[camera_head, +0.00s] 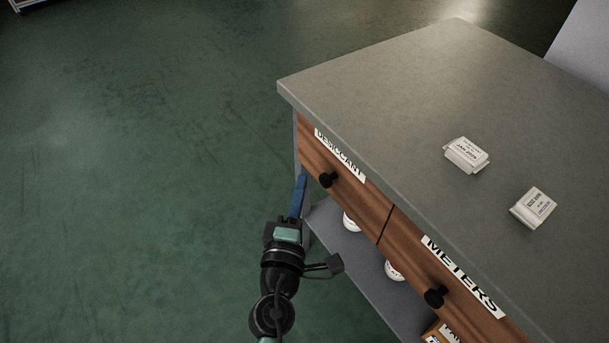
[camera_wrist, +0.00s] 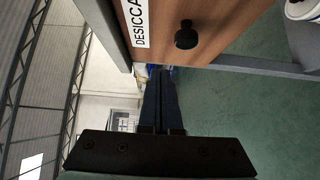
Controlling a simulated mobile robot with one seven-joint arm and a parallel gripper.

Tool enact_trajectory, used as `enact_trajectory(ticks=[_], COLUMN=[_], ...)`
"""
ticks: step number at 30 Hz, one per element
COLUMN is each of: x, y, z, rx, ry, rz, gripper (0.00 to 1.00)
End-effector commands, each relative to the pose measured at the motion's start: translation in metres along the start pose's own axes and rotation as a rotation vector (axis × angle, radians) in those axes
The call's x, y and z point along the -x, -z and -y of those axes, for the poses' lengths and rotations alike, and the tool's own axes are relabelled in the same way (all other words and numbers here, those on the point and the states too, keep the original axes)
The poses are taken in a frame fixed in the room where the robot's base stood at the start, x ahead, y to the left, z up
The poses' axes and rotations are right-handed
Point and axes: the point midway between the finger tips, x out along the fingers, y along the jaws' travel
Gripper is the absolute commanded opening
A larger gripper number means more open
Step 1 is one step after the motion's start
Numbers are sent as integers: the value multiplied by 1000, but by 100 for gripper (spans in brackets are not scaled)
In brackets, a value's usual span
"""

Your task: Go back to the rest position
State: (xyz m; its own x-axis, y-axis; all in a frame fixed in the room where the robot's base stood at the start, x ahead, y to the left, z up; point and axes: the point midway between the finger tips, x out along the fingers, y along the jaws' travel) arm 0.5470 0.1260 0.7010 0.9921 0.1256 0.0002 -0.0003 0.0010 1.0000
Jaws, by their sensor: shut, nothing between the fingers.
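My gripper (camera_head: 300,186) is shut and empty, with its blue fingers together just left of the cabinet's near left corner. In the wrist view the shut fingers (camera_wrist: 161,75) point past the side of the DESICCANT drawer (camera_wrist: 150,30). The DESICCANT drawer (camera_head: 345,192) has a wooden front with a black knob (camera_head: 327,180) and is flush with the front next to it. The fingers are apart from the knob, to its left and a little below it in the head view.
The grey worktop (camera_head: 380,85) holds two small white labelled packets (camera_head: 466,154) (camera_head: 533,207). The METERS drawer (camera_head: 465,290) is shut, with its own knob (camera_head: 435,297). White round containers (camera_head: 394,270) stand on the lower shelf (camera_head: 355,255). The green floor (camera_head: 130,180) to the left is clear.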

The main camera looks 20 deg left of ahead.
Motion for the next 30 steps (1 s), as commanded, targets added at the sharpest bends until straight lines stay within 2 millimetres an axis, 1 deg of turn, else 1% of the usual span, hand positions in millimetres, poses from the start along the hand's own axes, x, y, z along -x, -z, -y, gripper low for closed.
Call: enact_trajectory(ticks=[1,3,9,15,23,26,29,30], x=[12,24,52,63,63,56,39,31], y=[0,1,2,2,2,-4,-19,-28], z=[2,3,3,1,-1,-16,-56,-80], rx=[0,0,0,0,-3,-44,-158,-227], ry=[2,3,2,0,-2,-28,-99,-140], rz=[-1,-2,-4,-4,-3,13,52,71], gripper=[0,0,0,0,0,0,0,0])
